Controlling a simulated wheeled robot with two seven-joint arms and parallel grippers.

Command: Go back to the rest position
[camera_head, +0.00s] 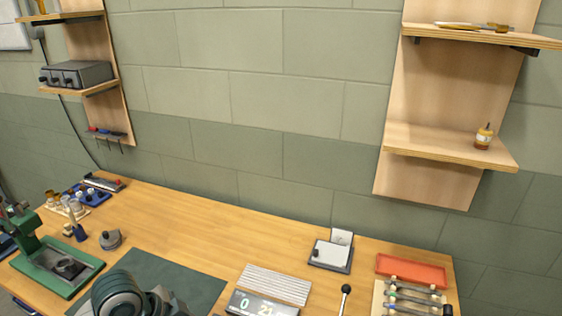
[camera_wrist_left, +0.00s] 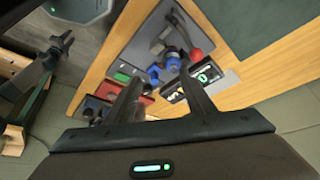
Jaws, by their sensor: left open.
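My left gripper (camera_wrist_left: 160,78) shows in the left wrist view with its two dark fingers apart and nothing seen between them. Behind the fingers is the wooden bench (camera_wrist_left: 270,88), with a grey board (camera_wrist_left: 140,45) carrying blue and red parts and a small digital display (camera_wrist_left: 205,75). I cannot tell the gap between fingertips and these parts. In the head view a grey rounded part of my arm stands at the bottom, over the dark green mat (camera_head: 190,285); no fingertips show there. My right gripper is not seen.
The bench in the head view holds a green press (camera_head: 60,268), a display (camera_head: 262,304), a small grey scale-like device (camera_head: 330,255), a red tray (camera_head: 411,270) and a rack of tools (camera_head: 410,298). Wall shelves (camera_head: 450,146) stand right and left. The bench's back middle is clear.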

